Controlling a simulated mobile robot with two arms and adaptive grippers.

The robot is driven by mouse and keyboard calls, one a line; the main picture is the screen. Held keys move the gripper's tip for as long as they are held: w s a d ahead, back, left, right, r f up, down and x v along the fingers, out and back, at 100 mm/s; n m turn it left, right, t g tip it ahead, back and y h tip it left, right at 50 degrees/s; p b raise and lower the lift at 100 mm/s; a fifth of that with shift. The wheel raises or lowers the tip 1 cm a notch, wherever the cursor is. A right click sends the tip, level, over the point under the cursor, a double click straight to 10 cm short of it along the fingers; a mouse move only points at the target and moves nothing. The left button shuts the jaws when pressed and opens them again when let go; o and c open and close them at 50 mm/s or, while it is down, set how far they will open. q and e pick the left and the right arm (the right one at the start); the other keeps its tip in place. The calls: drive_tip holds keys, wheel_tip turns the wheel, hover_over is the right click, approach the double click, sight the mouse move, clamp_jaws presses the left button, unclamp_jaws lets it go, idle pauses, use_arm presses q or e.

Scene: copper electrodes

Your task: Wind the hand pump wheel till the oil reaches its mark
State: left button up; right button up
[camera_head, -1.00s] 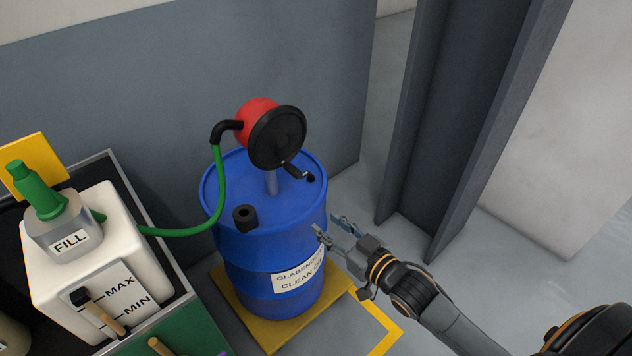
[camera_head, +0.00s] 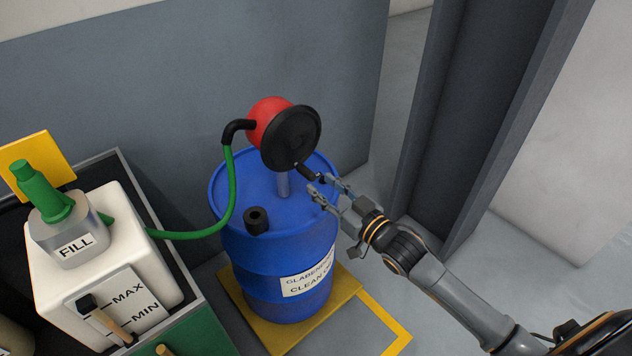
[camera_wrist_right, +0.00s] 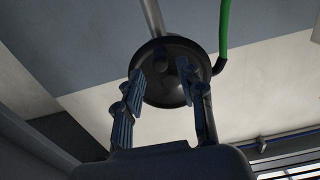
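The hand pump, with a red body (camera_head: 266,112) and a black wheel (camera_head: 291,136), stands on the blue drum (camera_head: 265,265). The wheel's crank handle (camera_head: 311,173) sticks out at its lower right. My right gripper (camera_head: 321,184) is open and empty, its fingertips close by the handle; I cannot tell if they touch. In the right wrist view the open fingers (camera_wrist_right: 160,76) point at the wheel (camera_wrist_right: 170,92). The white tank (camera_head: 105,235) has a MAX and MIN plate (camera_head: 122,303) with a tan, black-ended bar; the oil level is unclear. My left gripper is not in view.
A green hose (camera_head: 190,235) runs from the pump to the tank's FILL neck (camera_head: 75,240). A black cap (camera_head: 257,220) sits on the drum top. The drum stands on a yellow base (camera_head: 345,287). A dark steel column (camera_head: 470,120) rises right of my gripper.

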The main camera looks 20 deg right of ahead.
sight(314, 179)
drive_tip(key=b+x, duration=0.1)
drive_tip(key=x, duration=0.2)
drive_tip(key=shift+w, duration=0.2)
drive_tip(key=shift+w+a, duration=0.1)
drive_tip(key=shift+r, duration=0.1)
drive_tip(key=shift+w+a, duration=0.15)
drive_tip(key=shift+w, duration=0.1)
clamp_jaws()
